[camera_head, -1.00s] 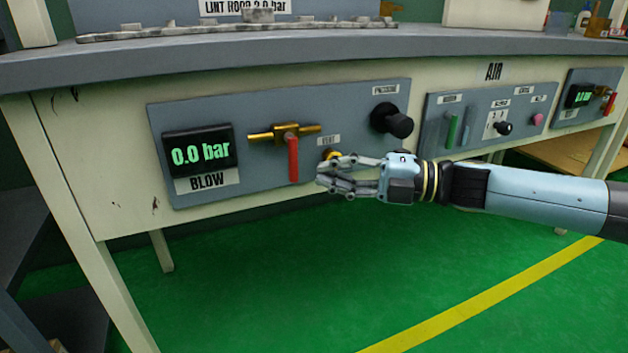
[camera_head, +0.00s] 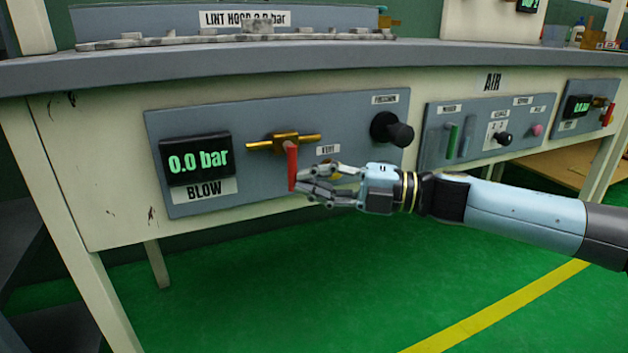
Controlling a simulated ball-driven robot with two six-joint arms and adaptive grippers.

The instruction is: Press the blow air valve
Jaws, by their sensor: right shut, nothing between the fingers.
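The blow air valve is a brass body (camera_head: 286,143) with a red lever handle (camera_head: 292,168) on the grey panel (camera_head: 240,118) at the front of the bench. The red handle hangs down, close to vertical. The BLOW display (camera_head: 197,158) left of it reads 0.0 bar. My right gripper (camera_head: 301,182) is shut and empty. Its fingertips are at the lower end of the red handle, on its right side, touching it or very close. The gripper partly covers a brass knob below the VENT label (camera_head: 328,149). My left gripper is not in view.
A black knob (camera_head: 391,130) sticks out at the panel's right. A second panel (camera_head: 485,132) and a small display (camera_head: 578,106) with another red handle (camera_head: 608,114) lie farther right. The bench top (camera_head: 250,62) overhangs the panels. The green floor (camera_head: 290,290) below is open.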

